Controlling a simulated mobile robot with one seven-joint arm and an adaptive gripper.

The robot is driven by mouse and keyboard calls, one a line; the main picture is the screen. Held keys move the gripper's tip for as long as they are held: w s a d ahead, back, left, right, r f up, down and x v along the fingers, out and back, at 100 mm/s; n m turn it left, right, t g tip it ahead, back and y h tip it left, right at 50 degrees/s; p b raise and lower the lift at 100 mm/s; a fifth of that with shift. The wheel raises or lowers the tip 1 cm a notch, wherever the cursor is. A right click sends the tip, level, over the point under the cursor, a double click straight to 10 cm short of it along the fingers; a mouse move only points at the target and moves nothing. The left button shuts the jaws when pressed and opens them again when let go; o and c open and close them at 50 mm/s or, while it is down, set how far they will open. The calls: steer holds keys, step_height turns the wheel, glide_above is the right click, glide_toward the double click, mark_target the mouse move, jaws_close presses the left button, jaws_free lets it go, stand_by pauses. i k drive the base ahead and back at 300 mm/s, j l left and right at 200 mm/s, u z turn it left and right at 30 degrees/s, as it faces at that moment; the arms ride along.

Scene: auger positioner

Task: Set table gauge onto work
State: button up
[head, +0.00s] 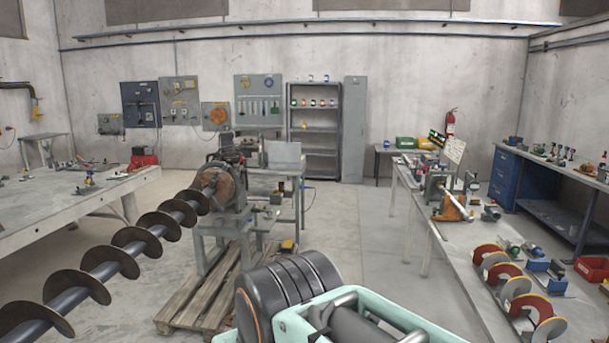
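A long dark auger (128,238) with spiral flights runs from the lower left up to a positioner. The positioner's round rusty faceplate (218,187) holds the auger's far end. Its near end runs out of the picture. Small tools and fixtures stand on the left table (35,213) and the right table (448,240), but I cannot tell which one is the table gauge. No gauge shows on the visible part of the auger. Parts of my own arm fill the bottom middle. My gripper does not show.
The positioner stands on a wooden pallet (185,302). Red-edged flight pieces (497,272) lie along the right table. A blue-drawered bench (506,178) stands at the far right. A shelf (318,135) and a grey locker (354,130) stand at the back wall. The floor (365,232) between positioner and right table is clear.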

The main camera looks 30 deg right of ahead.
mark_target(470, 184)
steer(key=z, duration=2.1)
steer(key=i+j+u, duration=0.3)
steer(key=i, duration=0.3)
steer(key=i+u, duration=0.25)
steer(key=i, duration=1.55)
steer(key=i+j+z, duration=0.25)
steer(key=i, duration=0.25)
steer(key=i+j+z, duration=0.1)
steer(key=i+z, duration=0.15)
steer(key=i, duration=0.25)
steer(key=i+j+z, duration=1.05)
